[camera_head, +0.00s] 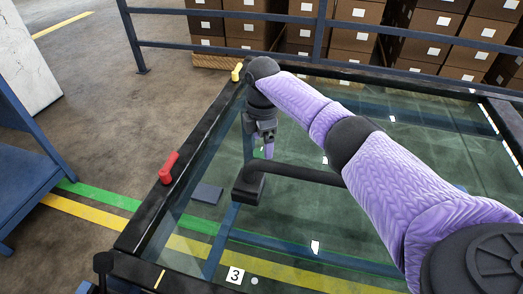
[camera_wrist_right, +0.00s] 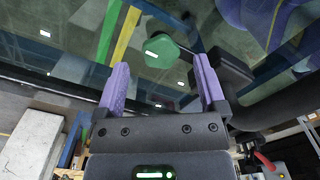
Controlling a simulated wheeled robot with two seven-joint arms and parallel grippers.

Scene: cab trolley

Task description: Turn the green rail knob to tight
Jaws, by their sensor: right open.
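The green knob (camera_wrist_right: 167,47) shows in the right wrist view, with a pale stripe near it. It lies just beyond the fingertips and roughly between their lines. I see no clear contact between fingers and knob. My right gripper (camera_wrist_right: 162,66) is open, with one purple finger on each side and nothing between them. In the head view my right gripper (camera_head: 266,152) points down over the glass panel, and the knob is mostly hidden by it there. Which way the knob is turned cannot be told. My left gripper is not in view.
A red handle (camera_head: 168,167) and a yellow handle (camera_head: 237,72) sit on the dark frame. A black bar (camera_head: 295,173) runs close to my right gripper. Boxes (camera_head: 355,38) stand behind a blue railing (camera_head: 320,35).

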